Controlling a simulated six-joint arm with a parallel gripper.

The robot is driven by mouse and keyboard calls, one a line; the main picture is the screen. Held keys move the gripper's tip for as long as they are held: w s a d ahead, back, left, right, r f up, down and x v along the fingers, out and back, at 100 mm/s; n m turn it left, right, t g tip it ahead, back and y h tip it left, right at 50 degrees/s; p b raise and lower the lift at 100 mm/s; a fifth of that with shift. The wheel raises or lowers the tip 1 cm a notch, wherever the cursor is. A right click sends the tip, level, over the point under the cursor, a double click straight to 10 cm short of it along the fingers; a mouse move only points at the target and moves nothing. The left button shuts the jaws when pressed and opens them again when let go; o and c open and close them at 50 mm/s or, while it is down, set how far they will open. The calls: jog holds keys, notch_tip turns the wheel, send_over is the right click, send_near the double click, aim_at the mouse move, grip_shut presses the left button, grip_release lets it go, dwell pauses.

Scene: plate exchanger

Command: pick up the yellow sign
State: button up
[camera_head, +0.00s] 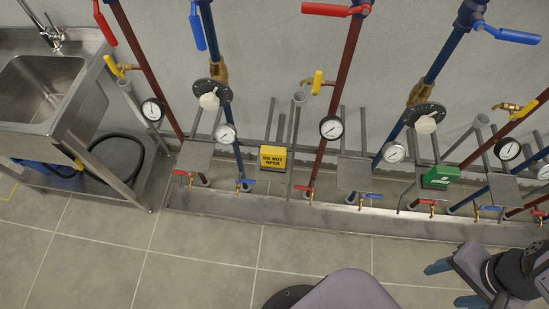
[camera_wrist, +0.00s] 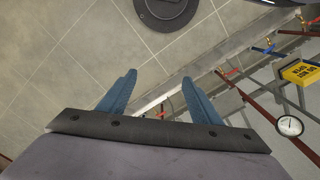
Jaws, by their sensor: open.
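The yellow sign (camera_head: 272,158) with "DO NOT OPEN" lettering sits on a small grey plate among the pipes, left of centre in the head view. In the wrist view the yellow sign (camera_wrist: 300,72) shows at the right edge, partly cut off by the frame. My gripper (camera_head: 453,284) is at the lower right of the head view, well to the right of the sign and apart from it. In the wrist view my gripper's two blue fingers (camera_wrist: 158,77) are spread, with nothing between them.
A green sign (camera_head: 440,176) sits on another plate to the right. Red and blue pipes, gauges (camera_head: 331,128) and small valves rise around the yellow sign. A steel sink (camera_head: 92,135) stands at left. The tiled floor (camera_head: 200,262) in front of the metal base is mostly clear.

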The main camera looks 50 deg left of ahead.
jog(key=o, duration=0.7)
